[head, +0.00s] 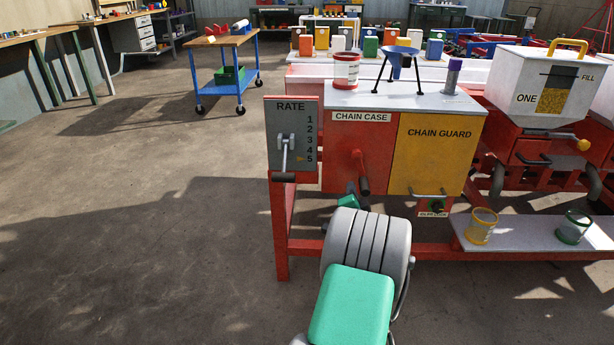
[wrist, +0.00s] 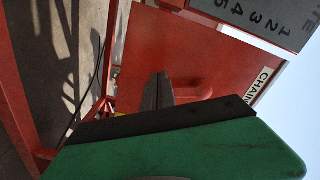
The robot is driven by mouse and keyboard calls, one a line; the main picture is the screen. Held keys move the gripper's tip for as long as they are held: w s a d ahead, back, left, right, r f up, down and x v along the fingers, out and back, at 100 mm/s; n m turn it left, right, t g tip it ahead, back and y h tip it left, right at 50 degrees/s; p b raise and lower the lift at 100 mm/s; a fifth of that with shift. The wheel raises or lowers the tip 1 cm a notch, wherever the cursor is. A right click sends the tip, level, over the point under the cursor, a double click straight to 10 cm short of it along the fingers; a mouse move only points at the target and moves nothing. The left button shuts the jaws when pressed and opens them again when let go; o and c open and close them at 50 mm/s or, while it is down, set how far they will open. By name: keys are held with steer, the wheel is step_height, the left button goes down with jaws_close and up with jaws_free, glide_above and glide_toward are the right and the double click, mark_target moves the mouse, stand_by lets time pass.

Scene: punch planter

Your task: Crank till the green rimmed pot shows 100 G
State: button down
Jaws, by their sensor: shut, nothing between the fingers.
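The green-rimmed pot (head: 573,227) stands upright on the low white shelf at the right; no weight reading on it is legible. A dark-handled crank (head: 363,174) sticks out from the red chain case (head: 340,150). My gripper (head: 351,188) is at the lower left of that handle, partly hidden behind my arm. In the wrist view its dark fingers (wrist: 159,92) are shut and empty, in front of the red panel. A rounded red shape (wrist: 195,87) beside them may be part of the crank. I cannot tell whether they touch it.
A yellow-rimmed pot (head: 481,226) stands left of the green one. The RATE plate (head: 292,134) has a lever, with a pointer near 5. The yellow chain guard (head: 433,157) has a handle below. A white hopper (head: 547,88) stands right.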

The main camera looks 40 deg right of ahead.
steer(key=v, duration=0.9)
steer(key=shift+a+b, duration=0.15)
steer(key=shift+b, duration=0.2)
steer(key=shift+w, duration=0.15)
